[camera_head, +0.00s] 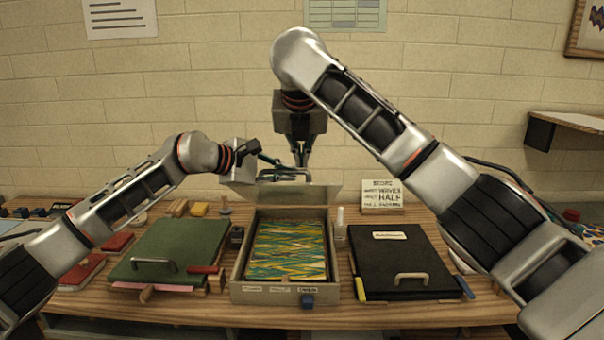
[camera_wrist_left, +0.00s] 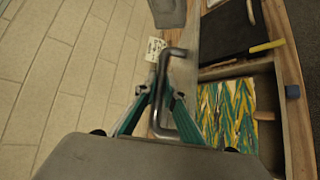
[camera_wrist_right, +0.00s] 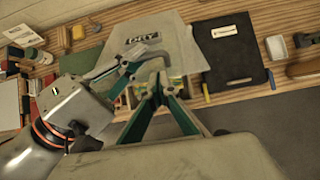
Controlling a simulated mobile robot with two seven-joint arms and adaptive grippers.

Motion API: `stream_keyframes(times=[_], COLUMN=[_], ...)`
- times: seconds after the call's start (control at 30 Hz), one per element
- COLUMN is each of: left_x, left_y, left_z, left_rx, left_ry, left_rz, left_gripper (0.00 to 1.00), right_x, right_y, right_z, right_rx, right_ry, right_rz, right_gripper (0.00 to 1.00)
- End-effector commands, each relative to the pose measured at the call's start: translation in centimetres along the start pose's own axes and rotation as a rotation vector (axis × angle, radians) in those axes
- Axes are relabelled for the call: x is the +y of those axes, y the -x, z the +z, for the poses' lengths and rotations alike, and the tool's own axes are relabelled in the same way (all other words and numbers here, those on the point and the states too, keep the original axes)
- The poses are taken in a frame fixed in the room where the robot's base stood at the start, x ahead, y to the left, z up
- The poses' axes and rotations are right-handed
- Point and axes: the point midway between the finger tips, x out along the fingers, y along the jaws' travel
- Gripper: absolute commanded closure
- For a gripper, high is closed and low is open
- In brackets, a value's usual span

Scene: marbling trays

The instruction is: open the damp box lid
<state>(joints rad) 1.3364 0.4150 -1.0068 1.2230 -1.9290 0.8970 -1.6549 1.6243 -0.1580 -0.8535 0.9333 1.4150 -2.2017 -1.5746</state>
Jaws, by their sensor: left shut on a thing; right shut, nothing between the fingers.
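The damp box (camera_head: 238,275) is the grey open-topped box in the middle of the table, with yellow and green marbled paper (camera_head: 287,250) inside. Its lid (camera_head: 318,194) stands raised at the back edge, off the opening. My left gripper (camera_head: 284,168) is shut on the lid's bent metal handle (camera_wrist_left: 183,122), which shows between the fingers in the left wrist view.
A green-topped box (camera_head: 170,245) with a handle stands left of the damp box. A black-covered one (camera_head: 400,258) stands right. A white bottle (camera_head: 340,222) and a small sign (camera_head: 382,196) are close by. A brick wall is behind the table.

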Motion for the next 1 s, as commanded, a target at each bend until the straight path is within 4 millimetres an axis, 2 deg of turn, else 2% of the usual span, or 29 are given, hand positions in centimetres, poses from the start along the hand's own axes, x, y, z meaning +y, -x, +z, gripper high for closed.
stream_keyframes(times=[0.2, 0.4, 0.87, 1.0], left_x=[0.3, 0.3, 0.3, 0.3], left_y=[0.1, 0.1, 0.1, 0.1], left_z=[0.1, 0.1, 0.1, 0.1], left_rx=[0.000, 0.000, 0.000, 0.000], left_ry=[-0.002, -0.002, -0.002, -0.002], left_rz=[0.007, 0.007, 0.006, 0.006], left_gripper=[1.00, 1.00, 1.00, 1.00], right_x=[-0.1, 0.0, 0.0, 0.1], right_y=[-3.8, -5.9, -6.3, -6.1], right_z=[0.0, 0.0, 0.1, 0.9], right_rx=[0.000, 0.000, -0.002, -0.003], right_ry=[-0.002, -0.001, 0.000, -0.005], right_rz=[-0.002, 0.000, 0.001, 0.002], right_gripper=[1.00, 1.00, 1.00, 1.00])
